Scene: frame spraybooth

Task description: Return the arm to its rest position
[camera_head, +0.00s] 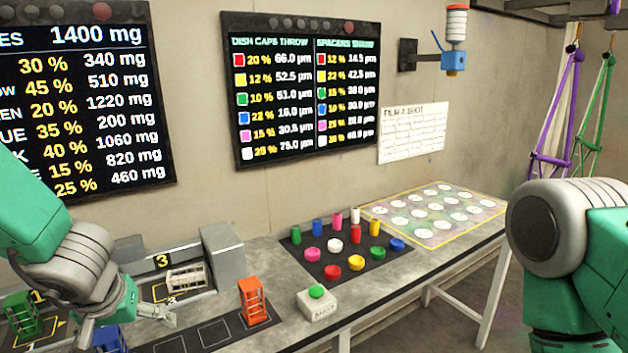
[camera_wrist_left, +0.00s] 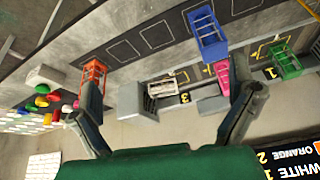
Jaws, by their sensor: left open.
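My left gripper (camera_head: 128,326) is open and empty above the left part of the bench. In the left wrist view its fingers (camera_wrist_left: 170,98) are wide apart with nothing between them held. An orange frame (camera_head: 253,300) stands on the bench to its right. A blue frame (camera_head: 110,338) is partly hidden near the gripper. A green frame (camera_head: 22,316) stands at the far left. A white frame (camera_head: 188,280) lies at slot 3. A pink frame (camera_wrist_left: 223,78) shows only in the left wrist view, partly behind a finger. My right arm (camera_head: 570,250) is at the right edge; its gripper is out of view.
A button box (camera_head: 317,302) and a black mat (camera_head: 302,262) with several coloured caps and spacers are mid-bench. A dotted sheet (camera_head: 470,232) lies at the right end. Outlined squares (camera_head: 213,333) in front are empty.

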